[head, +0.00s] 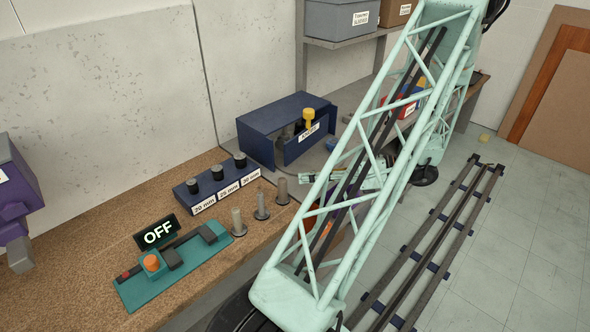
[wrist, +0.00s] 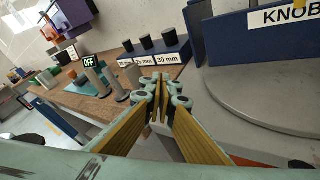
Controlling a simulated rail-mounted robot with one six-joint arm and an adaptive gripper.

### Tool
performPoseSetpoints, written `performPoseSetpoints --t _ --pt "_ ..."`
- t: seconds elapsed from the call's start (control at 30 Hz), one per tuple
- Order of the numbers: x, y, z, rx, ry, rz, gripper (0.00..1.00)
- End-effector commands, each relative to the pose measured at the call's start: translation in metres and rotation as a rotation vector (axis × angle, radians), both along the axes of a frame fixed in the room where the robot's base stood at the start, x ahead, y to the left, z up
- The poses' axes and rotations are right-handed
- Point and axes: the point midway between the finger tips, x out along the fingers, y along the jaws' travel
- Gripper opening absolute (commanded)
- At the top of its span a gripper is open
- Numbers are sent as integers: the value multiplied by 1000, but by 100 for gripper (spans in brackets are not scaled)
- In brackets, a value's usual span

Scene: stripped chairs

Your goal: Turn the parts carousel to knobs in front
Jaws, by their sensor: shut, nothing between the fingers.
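The parts carousel shows in the wrist view as a round grey platform (wrist: 265,98) at the right. A dark blue bin (wrist: 235,37) labelled "KNOB…" stands on it, its label cut off by the frame. In the head view the blue bin (head: 270,122) faces the front right, with a yellow peg (head: 308,117) at its labelled side. My arm's lattice covers part of the carousel there. My gripper (wrist: 158,92) is shut and empty, with its fingertips beside the platform's left edge. I cannot tell if they touch it.
A blue gauge block (head: 217,186) with black plugs stands on the cork bench, with several grey pegs (head: 262,207) before it. A teal fixture (head: 170,260) with an "OFF" sign (head: 157,232) lies nearer. A purple machine (head: 15,190) is at left. Floor rails (head: 425,245) run at right.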

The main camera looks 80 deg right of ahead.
Motion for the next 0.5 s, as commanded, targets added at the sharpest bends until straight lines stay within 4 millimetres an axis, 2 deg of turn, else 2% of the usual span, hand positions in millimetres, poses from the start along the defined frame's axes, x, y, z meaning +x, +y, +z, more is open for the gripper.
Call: performPoseSetpoints --t 0.5 --pt "-44 -15 -23 -384 -101 -289 0"
